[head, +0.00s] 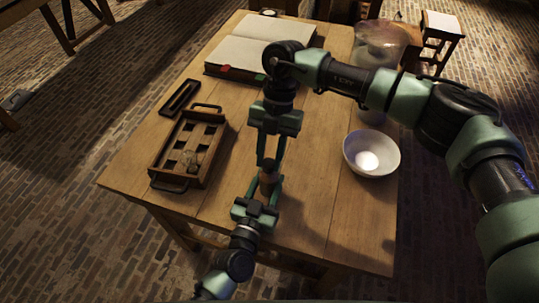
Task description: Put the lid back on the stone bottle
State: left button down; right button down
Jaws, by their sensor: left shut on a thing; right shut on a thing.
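The small stone bottle (268,186) is near the front middle of the table, greyish-brown and largely hidden between my gripper fingers. My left gripper (265,188) comes from the lower edge and is shut on the bottle. My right gripper (269,163) points down from above and is shut on a small brownish piece, apparently the lid (268,166). The lid is in line with the bottle's top. I cannot tell whether the lid touches the bottle or is seated on it.
A wooden tray (154,167) with square compartments and handles stands left. A dark narrow holder (181,98) lies behind it. An open book (244,53) lies at the back, a white bowl (371,142) right, and a large glass jar (381,58) behind the bowl. The table's front left is clear.

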aim_at(265, 189)
jog(key=shift+f, duration=0.45)
jog(key=c, duration=1)
grip_release()
pick_arm(q)
jog(key=c, duration=0.7)
grip_release()
pick_arm(e)
jog(key=v, duration=1.2)
pick_arm(q)
jog(key=v, duration=0.7)
jog(key=shift+s+a, duration=0.1)
jog(key=shift+s, duration=0.3)
pick_arm(e)
jog(key=shift+f, duration=0.25)
